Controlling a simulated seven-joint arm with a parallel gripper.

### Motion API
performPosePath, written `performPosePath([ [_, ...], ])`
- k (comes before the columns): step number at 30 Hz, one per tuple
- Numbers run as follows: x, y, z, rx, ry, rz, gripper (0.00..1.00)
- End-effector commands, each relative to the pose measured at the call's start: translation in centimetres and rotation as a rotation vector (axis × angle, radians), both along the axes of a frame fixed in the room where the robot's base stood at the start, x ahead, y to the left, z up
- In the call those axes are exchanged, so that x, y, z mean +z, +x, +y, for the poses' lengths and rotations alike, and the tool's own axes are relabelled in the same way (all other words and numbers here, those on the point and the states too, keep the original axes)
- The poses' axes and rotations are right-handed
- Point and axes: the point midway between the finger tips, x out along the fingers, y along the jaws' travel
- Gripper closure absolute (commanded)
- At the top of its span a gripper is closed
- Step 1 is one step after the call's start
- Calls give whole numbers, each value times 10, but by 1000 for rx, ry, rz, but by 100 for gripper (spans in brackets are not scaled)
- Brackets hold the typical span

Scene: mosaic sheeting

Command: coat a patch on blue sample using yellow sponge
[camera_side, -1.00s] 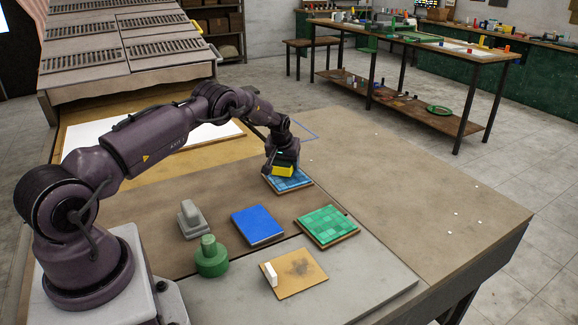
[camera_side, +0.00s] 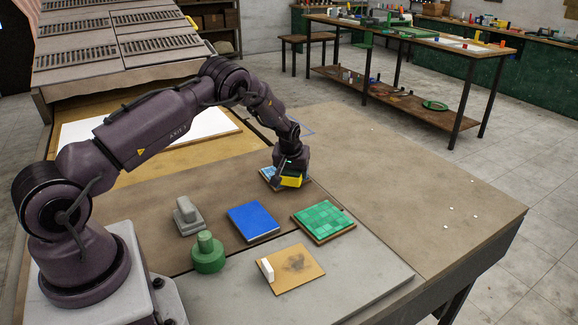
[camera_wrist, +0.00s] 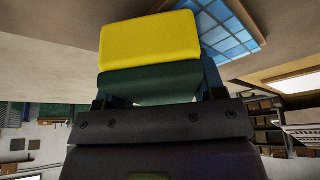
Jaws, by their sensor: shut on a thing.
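My gripper (camera_side: 290,168) is shut on a yellow sponge (camera_side: 291,181) with a dark green backing. In the wrist view the sponge (camera_wrist: 150,42) sits tilted at the front of my gripper (camera_wrist: 158,97). The blue tiled sample (camera_side: 267,173) lies on the table under and left of the sponge, and much of it is hidden by the gripper. In the wrist view the sample (camera_wrist: 228,30) shows behind the sponge at upper right. I cannot tell whether sponge and sample touch. No coated patch can be made out.
A plain blue slab (camera_side: 253,222), a green tiled sample (camera_side: 323,221), a grey handled block (camera_side: 188,217), a green knobbed piece (camera_side: 208,255) and a brown board (camera_side: 297,270) with a dark smudge and white block lie nearer. The table's right side is mostly clear.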

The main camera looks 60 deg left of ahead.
Motion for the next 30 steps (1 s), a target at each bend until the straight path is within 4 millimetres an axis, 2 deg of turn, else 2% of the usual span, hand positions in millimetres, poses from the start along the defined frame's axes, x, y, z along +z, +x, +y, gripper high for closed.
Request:
performPosePath([
  [7, 0, -1, -24, -2, 1, 1, 56],
  [17, 0, -32, -19, 2, -1, 1, 56],
  [30, 1, -29, 23, 2, 0, -1, 56],
])
